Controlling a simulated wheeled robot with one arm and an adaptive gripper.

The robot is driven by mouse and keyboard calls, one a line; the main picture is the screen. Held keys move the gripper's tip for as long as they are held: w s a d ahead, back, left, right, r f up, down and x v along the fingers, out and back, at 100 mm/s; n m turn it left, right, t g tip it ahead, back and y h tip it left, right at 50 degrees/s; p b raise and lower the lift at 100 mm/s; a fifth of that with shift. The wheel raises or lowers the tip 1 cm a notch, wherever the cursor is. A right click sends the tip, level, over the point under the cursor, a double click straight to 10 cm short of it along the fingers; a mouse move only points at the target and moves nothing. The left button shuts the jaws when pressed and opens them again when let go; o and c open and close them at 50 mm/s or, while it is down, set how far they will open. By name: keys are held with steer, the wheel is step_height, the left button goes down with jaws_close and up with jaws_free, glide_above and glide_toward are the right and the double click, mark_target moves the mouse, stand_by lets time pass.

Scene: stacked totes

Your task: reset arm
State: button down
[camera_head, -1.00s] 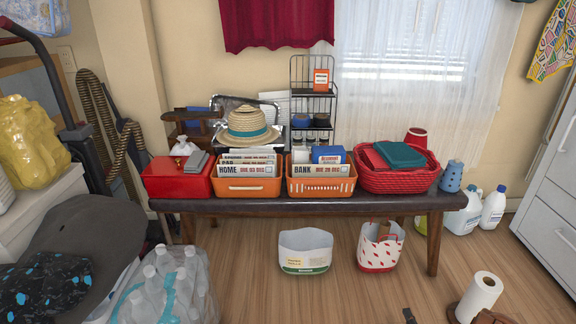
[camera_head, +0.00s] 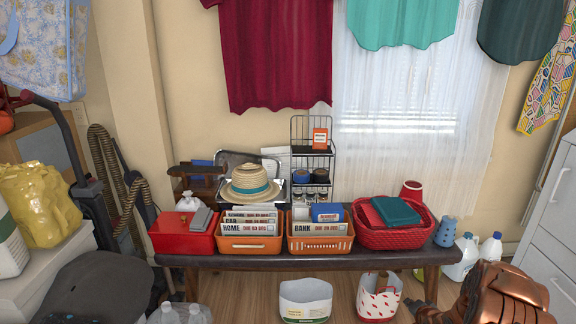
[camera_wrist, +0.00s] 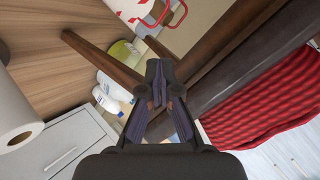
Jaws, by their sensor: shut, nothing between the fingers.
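My gripper (camera_wrist: 157,75) is in the wrist view, its two dark fingers brought together with nothing between them. It appears in front of the dark bench (camera_wrist: 240,55) and its leg. In the head view, a copper-coloured part of my arm (camera_head: 500,295) is at the bottom right. My fingers cannot be made out there.
The bench (camera_head: 290,257) holds a red box (camera_head: 185,240), orange bins (camera_head: 250,244) and a red basket (camera_head: 385,240). White jugs (camera_head: 463,262) stand at its right end. A paper roll (camera_wrist: 15,115) and grey cabinet (camera_wrist: 70,140) show in the wrist view.

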steer(key=s+a+r+n+g+p, duration=0.25)
steer(key=s+r+p, duration=0.2)
steer(key=r, duration=0.75)
steer(key=s+a+r+n+g+h+p, duration=0.15)
steer(key=s+a+r+p, duration=0.3)
steer(key=r, duration=0.75)
steer(key=s+a+r+n+g+p, duration=0.1)
steer(key=s+a+r+g+p, duration=0.25)
steer(key=r, duration=0.75)
steer(key=s+a+r+n+g+p, duration=0.1)
steer(key=s+a+r+p, duration=0.3)
steer(key=s+r, duration=0.5)
steer(key=s+a+r+n+g+y+p, duration=0.1)
steer(key=s+a+r+n+g+p, duration=0.1)
steer(key=s+a+r+p, duration=0.3)
steer(key=s+a+r+n+g+p, duration=0.2)
steer(key=s+a+r+p, duration=0.2)
steer(key=s+r, duration=1)
steer(key=s+p, duration=0.3)
steer(key=s, duration=0.7)
steer(key=shift+a+g, duration=0.3)
steer(key=shift+g, duration=0.05)
steer(key=shift+s+r+y, duration=0.1)
steer(key=shift+y, duration=0.15)
